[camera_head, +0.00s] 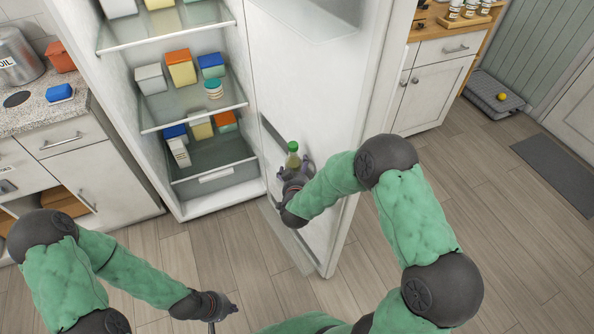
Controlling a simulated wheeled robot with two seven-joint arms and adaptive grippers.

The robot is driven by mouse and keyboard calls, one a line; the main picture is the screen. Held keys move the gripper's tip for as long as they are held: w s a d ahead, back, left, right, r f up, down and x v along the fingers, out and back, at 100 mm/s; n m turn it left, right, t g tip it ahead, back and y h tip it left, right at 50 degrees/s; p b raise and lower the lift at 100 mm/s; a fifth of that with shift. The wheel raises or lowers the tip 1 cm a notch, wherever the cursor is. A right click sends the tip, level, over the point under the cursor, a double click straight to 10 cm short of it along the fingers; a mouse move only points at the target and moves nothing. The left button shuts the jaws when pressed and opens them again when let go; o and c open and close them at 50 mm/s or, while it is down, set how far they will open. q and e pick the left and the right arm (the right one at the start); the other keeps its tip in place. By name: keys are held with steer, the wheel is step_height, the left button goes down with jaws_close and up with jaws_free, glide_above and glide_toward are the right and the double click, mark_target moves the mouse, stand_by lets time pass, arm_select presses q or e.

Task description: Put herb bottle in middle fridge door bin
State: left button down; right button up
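The herb bottle (293,158), with a green cap and pale body, stands nearly upright by the inner face of the open fridge door. My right gripper (295,171) is around its lower part and looks shut on it; the bottle's base is hidden by the gripper. The middle door bin (272,133) shows as a dark-edged opening just left of the bottle, partly covered by my gripper. I cannot tell whether the bottle's base is inside the bin. My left gripper (222,306) is low over the floor, away from the fridge, with its finger opening unclear.
The fridge shelves (200,113) hold several coloured boxes and a small white-and-teal jar (213,89). Another door bin (320,18) is above, and a lower one (290,240) is below. A counter (40,112) stands left; the floor at right is mostly clear.

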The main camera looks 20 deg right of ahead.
stand_by(0.4)
steer(key=shift+s+a+r, duration=0.1)
steer(key=shift+s+r, duration=0.05)
steer(key=shift+r, duration=0.1)
steer(key=p+v, duration=0.4)
steer(key=v, duration=0.6)
steer(key=shift+a+r, duration=0.1)
steer(key=shift+v, duration=0.75)
